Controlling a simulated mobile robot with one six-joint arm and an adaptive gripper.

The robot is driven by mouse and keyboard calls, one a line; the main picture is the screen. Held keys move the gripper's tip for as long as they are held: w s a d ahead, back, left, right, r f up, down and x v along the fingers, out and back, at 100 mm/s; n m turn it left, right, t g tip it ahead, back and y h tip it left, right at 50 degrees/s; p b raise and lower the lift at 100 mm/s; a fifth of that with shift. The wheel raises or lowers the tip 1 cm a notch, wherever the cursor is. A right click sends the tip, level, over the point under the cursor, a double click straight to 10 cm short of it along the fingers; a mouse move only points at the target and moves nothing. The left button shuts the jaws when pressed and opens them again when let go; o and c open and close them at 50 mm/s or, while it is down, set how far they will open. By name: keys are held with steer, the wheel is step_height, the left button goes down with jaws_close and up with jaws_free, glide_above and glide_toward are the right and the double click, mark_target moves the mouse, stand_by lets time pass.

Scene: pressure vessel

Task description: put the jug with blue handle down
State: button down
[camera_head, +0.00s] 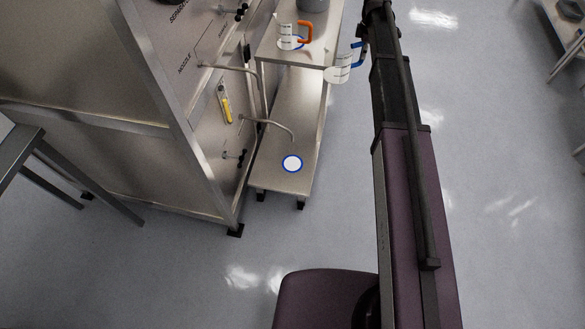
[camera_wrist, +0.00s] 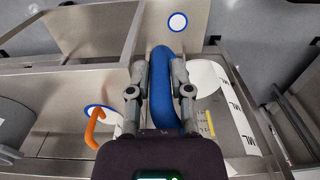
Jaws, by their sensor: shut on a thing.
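The jug with the blue handle (camera_head: 339,73) is a pale, see-through measuring jug with dark markings. In the head view it hangs by the right edge of the upper shelf. My gripper (camera_wrist: 159,68) is shut on its blue handle (camera_wrist: 161,95), which runs between the two fingers in the wrist view. The jug's body (camera_wrist: 238,112) shows to the right of the fingers there. In the head view my arm hides most of the gripper. A white disc with a blue ring (camera_head: 292,163) lies bare on the lower shelf, and it also shows in the wrist view (camera_wrist: 177,21).
Bent metal pipes (camera_head: 270,123) reach from the vessel frame (camera_head: 150,70) over the lower shelf (camera_head: 290,105). The lower shelf's front end is otherwise clear.

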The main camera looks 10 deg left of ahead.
steer(key=s+a+f+m+b, duration=0.2)
steer(key=s+f+b, duration=0.6)
steer(key=f+b, duration=1)
steer(key=s+a+f+m+b, duration=0.2)
steer(key=s+a+f+b, duration=0.3)
steer(key=f+b, duration=1.4)
steer(key=s+a+f+m+b, duration=0.2)
steer(key=s+f+b, duration=1)
steer(key=f+b, duration=0.6)
steer(key=shift+a+f+m, duration=0.4)
steer(key=shift+a+f, duration=0.25)
steer(key=shift+f, duration=0.25)
steer(key=shift+w, duration=0.1)
steer(key=w+a+f+b, duration=0.1)
steer(key=w+a, duration=0.2)
steer(key=w, duration=1)
steer(key=shift+b, duration=0.35)
steer(key=shift+w+f, duration=0.1)
